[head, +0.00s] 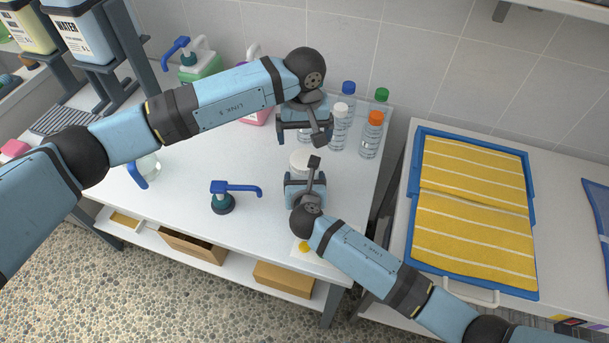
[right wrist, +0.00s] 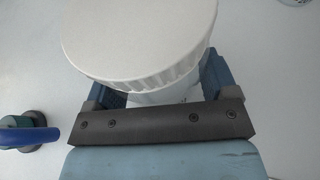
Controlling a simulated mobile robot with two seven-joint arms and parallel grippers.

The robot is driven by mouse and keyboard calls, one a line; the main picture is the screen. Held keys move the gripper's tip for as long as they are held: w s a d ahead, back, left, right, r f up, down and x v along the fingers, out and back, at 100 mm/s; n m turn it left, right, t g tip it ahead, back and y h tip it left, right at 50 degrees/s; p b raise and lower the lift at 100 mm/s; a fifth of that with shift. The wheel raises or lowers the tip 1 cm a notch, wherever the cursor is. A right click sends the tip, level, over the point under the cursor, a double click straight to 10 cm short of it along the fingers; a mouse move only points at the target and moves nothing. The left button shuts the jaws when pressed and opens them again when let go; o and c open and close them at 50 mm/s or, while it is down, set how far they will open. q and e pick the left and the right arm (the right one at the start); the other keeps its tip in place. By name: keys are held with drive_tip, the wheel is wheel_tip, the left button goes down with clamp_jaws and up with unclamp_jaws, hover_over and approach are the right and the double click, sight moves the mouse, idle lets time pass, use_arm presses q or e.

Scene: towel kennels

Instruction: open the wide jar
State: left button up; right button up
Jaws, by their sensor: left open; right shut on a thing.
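The wide jar (head: 300,161) stands on the white table, with its white lid facing up. In the right wrist view its broad ribbed white lid (right wrist: 138,38) fills the top middle, with the jar body just below it. My right gripper (head: 303,180) is shut on the jar, its fingers on both sides of the body below the lid. My left gripper (head: 304,135) is open and empty above and just behind the jar in the head view. Most of the jar body is hidden by my right gripper.
Several clear bottles with coloured caps, one orange-capped (head: 371,135), stand right of my left gripper. A blue tray (head: 412,222) with yellow striped towels (head: 473,240) lies on the right counter.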

sight(304, 158)
drive_tip(key=c, duration=0.3)
use_arm(q)
drive_tip(key=m, duration=0.3)
drive_tip(key=shift+m, duration=0.6)
drive_tip(key=shift+f, duration=0.3)
wheel_tip(304, 158, down, 7)
drive_tip(key=shift+f, duration=0.2)
drive_tip(key=shift+c, duration=0.4)
